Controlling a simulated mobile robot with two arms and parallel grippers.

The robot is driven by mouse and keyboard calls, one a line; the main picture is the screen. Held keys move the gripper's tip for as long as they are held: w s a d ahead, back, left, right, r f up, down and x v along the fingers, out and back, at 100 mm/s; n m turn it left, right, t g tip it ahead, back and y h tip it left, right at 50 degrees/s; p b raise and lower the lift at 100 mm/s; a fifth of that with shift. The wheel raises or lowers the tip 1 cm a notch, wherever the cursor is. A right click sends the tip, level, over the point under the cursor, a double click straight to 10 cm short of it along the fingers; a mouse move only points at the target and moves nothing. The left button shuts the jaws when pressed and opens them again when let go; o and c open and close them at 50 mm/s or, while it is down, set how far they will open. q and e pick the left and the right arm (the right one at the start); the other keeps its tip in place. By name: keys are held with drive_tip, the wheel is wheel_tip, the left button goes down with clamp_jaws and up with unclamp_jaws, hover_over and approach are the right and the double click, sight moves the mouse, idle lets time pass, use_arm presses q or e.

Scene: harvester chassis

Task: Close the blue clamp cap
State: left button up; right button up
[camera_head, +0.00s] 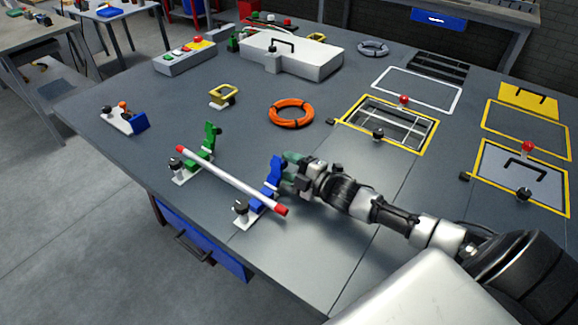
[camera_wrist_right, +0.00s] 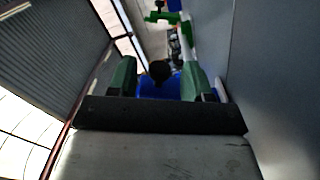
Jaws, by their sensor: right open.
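The blue clamp (camera_head: 258,200) stands on a white base plate near the front of the table, with a black knob (camera_head: 241,208) at its left. Its blue cap (camera_head: 274,170) stands raised, open. A white rod with red ends (camera_head: 232,176) lies across the blue clamp and the green clamp (camera_head: 205,150). My right gripper (camera_head: 290,164) is at the right side of the raised cap, close to it. In the right wrist view its green fingers (camera_wrist_right: 159,78) are apart, with blue clamp parts (camera_wrist_right: 160,88) showing between them; contact cannot be told. My left gripper is not in view.
An orange ring (camera_head: 291,113) lies behind the clamps. A small yellow bracket (camera_head: 223,96) and a blue holder (camera_head: 126,120) stand farther left. A yellow-framed opening (camera_head: 428,142) and panels lie to the right. The table's front edge is close to the blue clamp.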

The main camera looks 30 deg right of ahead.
clamp_jaws()
drive_tip(key=shift+s+a+r+n+p, duration=0.1)
drive_tip(key=shift+a+r+n+p, duration=0.2)
drive_tip(key=shift+n, duration=0.4)
drive_tip(key=shift+s+a+r+n, duration=0.15)
drive_tip(key=shift+r+n, duration=0.15)
drive_tip(key=shift+n, duration=0.25)
drive_tip(key=shift+a+r+n, duration=0.15)
drive_tip(key=shift+r+n, duration=0.1)
drive_tip(key=shift+n, duration=0.3)
drive_tip(key=shift+s+a+r+n, duration=0.15)
drive_tip(key=shift+a+r+n, duration=0.15)
drive_tip(key=shift+n, duration=0.55)
drive_tip(key=shift+s+a+r+n, duration=0.15)
drive_tip(key=shift+a+n, duration=0.25)
drive_tip(key=shift+n, duration=0.45)
